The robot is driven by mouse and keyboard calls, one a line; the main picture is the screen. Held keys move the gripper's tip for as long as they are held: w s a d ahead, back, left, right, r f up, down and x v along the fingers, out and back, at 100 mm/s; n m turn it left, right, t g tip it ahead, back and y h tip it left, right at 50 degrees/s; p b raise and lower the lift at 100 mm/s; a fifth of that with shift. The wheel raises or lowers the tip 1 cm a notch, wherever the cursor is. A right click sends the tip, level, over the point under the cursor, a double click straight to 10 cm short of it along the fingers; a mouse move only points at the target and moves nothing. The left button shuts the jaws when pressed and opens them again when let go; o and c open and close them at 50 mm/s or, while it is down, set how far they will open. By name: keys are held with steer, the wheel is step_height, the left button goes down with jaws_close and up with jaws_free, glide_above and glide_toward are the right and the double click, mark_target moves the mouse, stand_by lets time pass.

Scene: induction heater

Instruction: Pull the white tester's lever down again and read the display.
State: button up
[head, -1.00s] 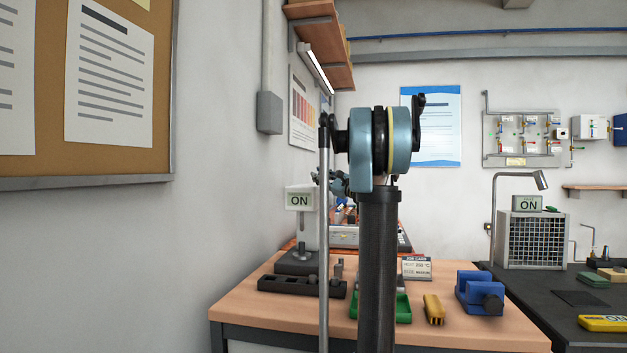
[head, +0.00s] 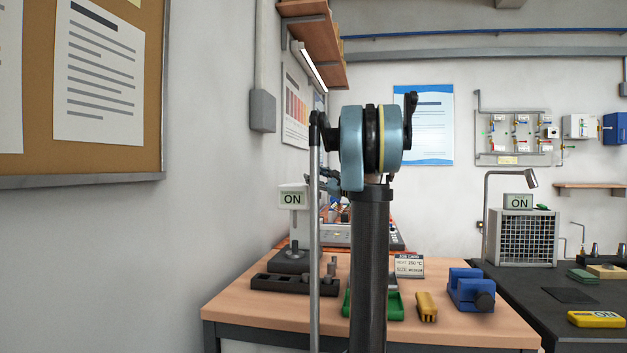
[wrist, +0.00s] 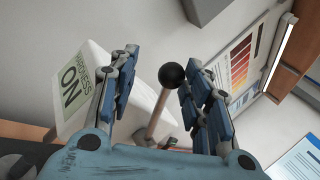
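The white tester (head: 292,197) stands on a dark base at the back left of the wooden table, near the wall. Its display reads ON in the head view; in the wrist view the display (wrist: 72,85) reads HARDNESS ON. The tester's lever (wrist: 158,115) is a pale rod ending in a black ball knob (wrist: 172,75). My gripper (wrist: 160,88) is open, its blue fingers on either side of the lever, with gaps visible by the knob. In the head view my gripper (head: 325,181) is small and partly hidden behind my own arm.
On the table are a dark block with holes (head: 292,284), a green tray (head: 394,306), a job card (head: 409,265), a yellow object (head: 427,306) and a blue vise (head: 471,290). The wall is close on the left. A shelf (head: 312,40) hangs above.

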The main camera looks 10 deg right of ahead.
steer(key=v, duration=1.1)
